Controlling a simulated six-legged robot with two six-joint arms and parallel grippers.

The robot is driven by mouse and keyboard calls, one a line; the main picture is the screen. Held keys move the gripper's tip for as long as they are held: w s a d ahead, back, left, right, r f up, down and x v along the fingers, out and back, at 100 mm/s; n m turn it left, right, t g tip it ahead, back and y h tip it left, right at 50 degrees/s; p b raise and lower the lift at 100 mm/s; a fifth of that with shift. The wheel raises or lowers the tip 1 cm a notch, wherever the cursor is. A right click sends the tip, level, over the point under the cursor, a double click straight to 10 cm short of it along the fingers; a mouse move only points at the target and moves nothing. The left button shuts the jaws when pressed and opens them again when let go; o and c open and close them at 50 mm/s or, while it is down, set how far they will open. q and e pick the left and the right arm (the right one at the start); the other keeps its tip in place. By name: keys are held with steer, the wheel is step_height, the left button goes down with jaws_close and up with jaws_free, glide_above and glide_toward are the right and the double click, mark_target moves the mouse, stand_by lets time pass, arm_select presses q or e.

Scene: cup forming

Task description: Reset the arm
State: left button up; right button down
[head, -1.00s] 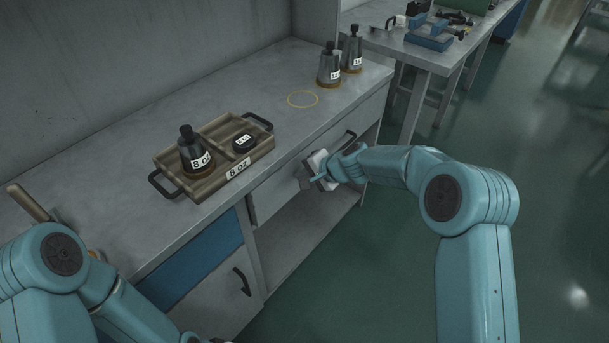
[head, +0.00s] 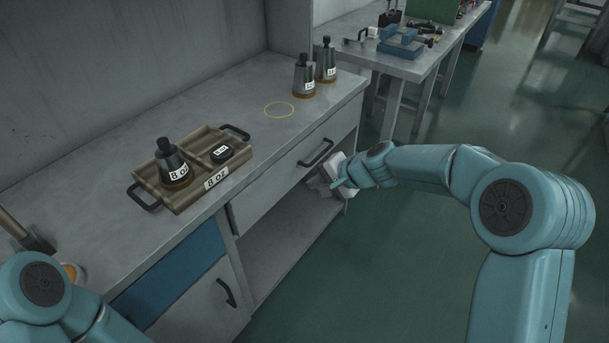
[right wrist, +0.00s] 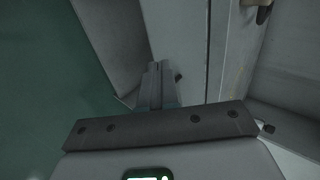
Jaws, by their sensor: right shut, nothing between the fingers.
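My right arm reaches in from the right in the head view. Its gripper (head: 334,185) is in front of the cabinet, below and just right of a drawer handle (head: 315,153). In the right wrist view the fingers (right wrist: 157,88) are together with nothing between them, and the cabinet edge lies close beyond. Only part of my left arm shows at the lower left of the head view; its gripper is out of the picture.
On the grey workbench (head: 110,118) a wooden tray (head: 193,200) holds a dark bottle (head: 173,163) and a small black item (head: 222,153). A yellow ring (head: 279,110) marks bare bench. Two bottles (head: 304,76) (head: 326,61) stand behind it. Open floor lies right.

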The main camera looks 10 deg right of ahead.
steer(key=s+f+n+g+h, duration=0.1)
steer(key=s+f+n+g, duration=0.1)
steer(key=s+f, duration=0.65)
steer(key=s+f+n+g+h, duration=0.1)
steer(key=s+f+g+h, duration=0.1)
steer(key=s+f, duration=0.65)
steer(key=s+a+f+n+g, duration=0.1)
steer(key=s+a+f+n, duration=0.1)
steer(key=s+f, duration=0.4)
steer(key=s+a+f+n+g, duration=0.1)
steer(key=s+a+f+n, duration=0.15)
steer(key=s, duration=0.55)
step_height(320, 180, up, 12)
steer(key=s+p, duration=0.2)
steer(key=p, duration=1.1)
steer(key=shift+g+y, duration=0.3)
steer(key=shift+y, duration=0.1)
steer(key=shift+d, duration=0.1)
